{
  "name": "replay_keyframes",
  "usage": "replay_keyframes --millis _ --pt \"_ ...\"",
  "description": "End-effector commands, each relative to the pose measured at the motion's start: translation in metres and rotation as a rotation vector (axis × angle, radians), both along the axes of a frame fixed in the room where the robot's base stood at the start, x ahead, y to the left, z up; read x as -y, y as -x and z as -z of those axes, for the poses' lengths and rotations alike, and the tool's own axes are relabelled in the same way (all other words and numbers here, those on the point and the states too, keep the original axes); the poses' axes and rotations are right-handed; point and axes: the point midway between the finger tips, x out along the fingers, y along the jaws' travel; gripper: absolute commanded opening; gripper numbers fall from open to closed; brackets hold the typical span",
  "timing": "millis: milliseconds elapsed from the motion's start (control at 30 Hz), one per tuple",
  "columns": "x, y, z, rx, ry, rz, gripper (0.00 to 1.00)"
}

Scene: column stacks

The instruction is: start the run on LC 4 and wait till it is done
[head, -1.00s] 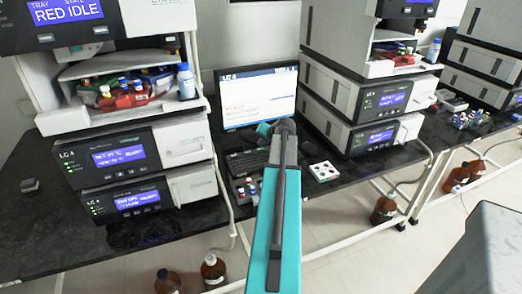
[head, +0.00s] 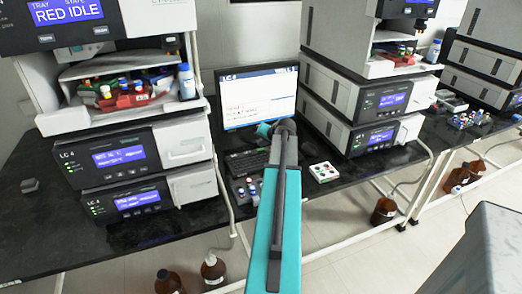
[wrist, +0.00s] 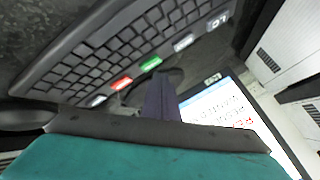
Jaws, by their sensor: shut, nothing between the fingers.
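The LC 4 stack (head: 115,160) stands at left in the head view; its top display (head: 66,11) reads RED IDLE. The monitor (head: 257,97) headed LC 4 shows a white page with small red text, unreadable. It also shows in the wrist view (wrist: 225,110). The keyboard (head: 247,162) lies before it. In the wrist view the keyboard (wrist: 105,50) has a row of red, green and pale keys. My gripper (wrist: 159,76) is shut and empty, its tip beside the green key (wrist: 150,63); I cannot tell whether it touches. In the head view my arm hides the fingers.
Another stack (head: 365,115) stands right of the monitor, with more instruments farther right. Bottles (head: 213,268) stand on the floor.

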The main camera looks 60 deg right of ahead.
Motion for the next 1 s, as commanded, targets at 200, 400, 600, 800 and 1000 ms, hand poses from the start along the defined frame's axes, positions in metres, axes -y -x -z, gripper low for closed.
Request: replay_keyframes --millis 200,400,600,800,1000 --pt "0.0000 0.0001 0.0001 0.000 0.000 0.000 0.00" --pt "0.0001 0.0001 0.0000 0.000 0.000 0.000 0.00" --pt "0.0001 0.0002 0.0001 0.000 0.000 0.000 0.00" --pt "0.0001 -0.0002 0.0029 0.000 0.000 0.000 0.00" --pt "0.0000 -0.0012 0.0082 0.000 0.000 0.000 0.00"
